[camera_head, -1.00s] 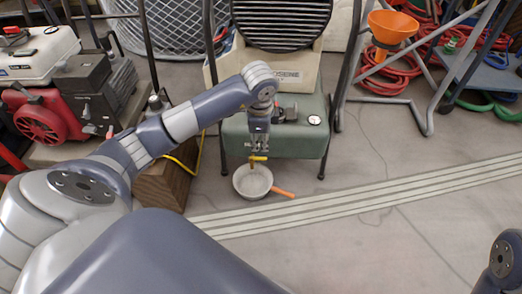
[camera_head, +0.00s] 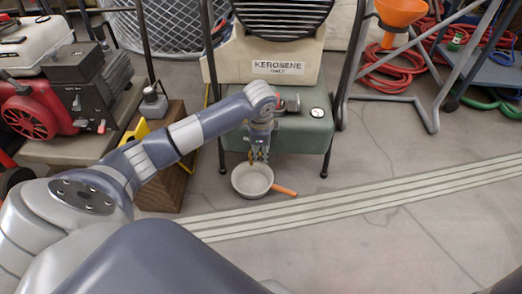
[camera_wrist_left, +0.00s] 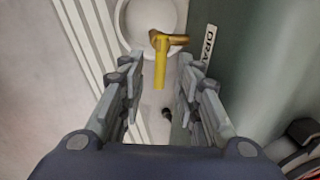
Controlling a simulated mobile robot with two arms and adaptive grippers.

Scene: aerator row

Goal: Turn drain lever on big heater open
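The big heater has a green tank (camera_head: 305,135) under a cream body labelled KEROSENE ONLY (camera_head: 278,67). Its yellow drain lever (camera_wrist_left: 160,68) shows in the left wrist view, pointing towards me from a brass valve (camera_wrist_left: 172,40), beside a DRAIN label (camera_wrist_left: 208,45). In the head view my gripper mostly hides the lever. My left gripper (camera_head: 260,157) is at the tank's front. In the left wrist view (camera_wrist_left: 158,72) its fingers are apart, with the lever between them in the picture. I cannot tell whether they touch it. My right gripper is out of view.
A pale pan (camera_head: 252,180) with an orange handle stands on the floor below the valve. A wooden block (camera_head: 165,165) and a red machine (camera_head: 35,118) are at the left. An orange funnel (camera_head: 400,10) hangs on a grey stand at the right. The floor at the right front is clear.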

